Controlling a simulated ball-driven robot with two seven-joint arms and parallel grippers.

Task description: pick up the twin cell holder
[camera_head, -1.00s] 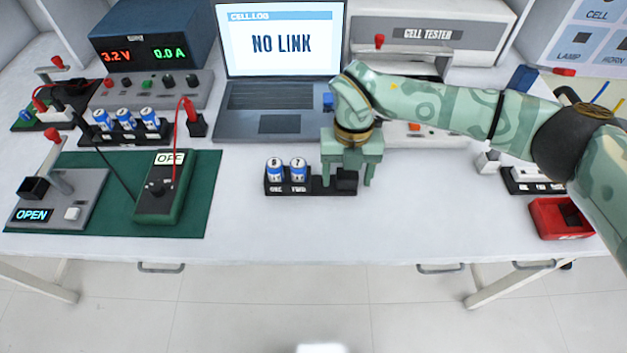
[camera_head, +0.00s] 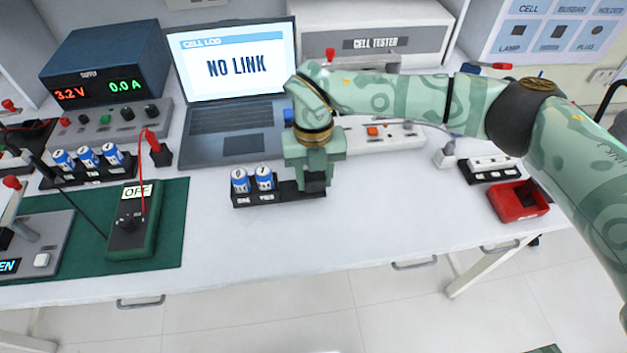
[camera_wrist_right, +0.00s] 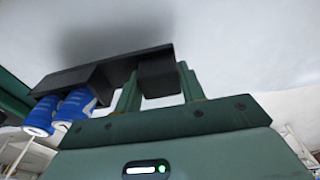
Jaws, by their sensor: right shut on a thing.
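The twin cell holder (camera_head: 285,192) is a black tray with two blue-and-white cells standing at its left end, in the middle of the white table. My right gripper (camera_head: 313,186) points down at the holder's right end and is shut on the black block there. The right wrist view shows the gripper's fingers (camera_wrist_right: 158,88) on either side of that block, with the holder (camera_wrist_right: 105,68) and its blue cells beside them. I cannot tell for sure whether the holder touches the table. My left gripper is not in view.
A laptop (camera_head: 240,150) reading NO LINK stands behind the holder. A three-cell holder (camera_head: 75,178) and a green meter (camera_head: 133,220) on a green mat are to the left. A red tray (camera_head: 518,202) is at the right. The table in front is clear.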

